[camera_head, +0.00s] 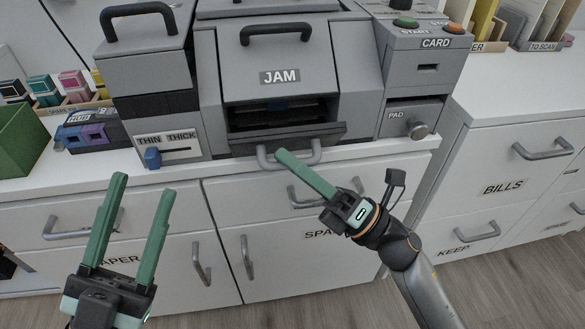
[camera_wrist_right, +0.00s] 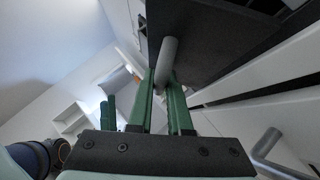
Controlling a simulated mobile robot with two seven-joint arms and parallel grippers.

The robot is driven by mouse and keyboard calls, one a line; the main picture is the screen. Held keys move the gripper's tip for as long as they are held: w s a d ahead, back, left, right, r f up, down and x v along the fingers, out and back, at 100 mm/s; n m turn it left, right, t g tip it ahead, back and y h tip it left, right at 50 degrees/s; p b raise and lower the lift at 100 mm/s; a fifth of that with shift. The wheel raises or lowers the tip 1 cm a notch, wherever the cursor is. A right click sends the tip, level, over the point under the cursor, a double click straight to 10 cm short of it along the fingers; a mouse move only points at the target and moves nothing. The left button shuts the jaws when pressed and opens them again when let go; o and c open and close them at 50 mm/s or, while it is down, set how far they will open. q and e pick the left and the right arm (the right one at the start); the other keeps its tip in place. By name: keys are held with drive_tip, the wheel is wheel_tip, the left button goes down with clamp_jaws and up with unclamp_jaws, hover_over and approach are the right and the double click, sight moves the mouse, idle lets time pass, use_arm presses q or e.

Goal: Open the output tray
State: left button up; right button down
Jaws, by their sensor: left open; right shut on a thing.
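The output tray (camera_head: 240,142) is a dark grey flap or drawer front low on the grey machine, under a dark slot. Its light grey bar handle (camera_head: 319,150) sticks out over the desk's front edge. My right gripper (camera_head: 282,154) is at this handle, with its green fingers shut on it. In the right wrist view the handle (camera_wrist_right: 168,52) runs between the two fingertips (camera_wrist_right: 162,82). How far out the tray stands is hard to tell. My left gripper (camera_head: 143,184) is open and empty, low at the left in front of the desk, away from the tray.
Above the slot is the JAM cover (camera_head: 279,92) with a black handle. A THIN/THICK slider (camera_head: 152,158) is at the left, and the PAD drawer (camera_head: 400,120) with a knob at the right. Drawers and cabinet doors with handles (camera_head: 245,258) lie below the white desk edge.

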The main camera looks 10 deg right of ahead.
idle(0.4)
drive_tip(key=c, duration=1.1)
unclamp_jaws()
drive_tip(key=v, duration=1.2)
drive_tip(key=shift+s+d+f, duration=0.1)
drive_tip(key=shift+d+f, duration=0.1)
drive_tip(key=shift+d, duration=0.05)
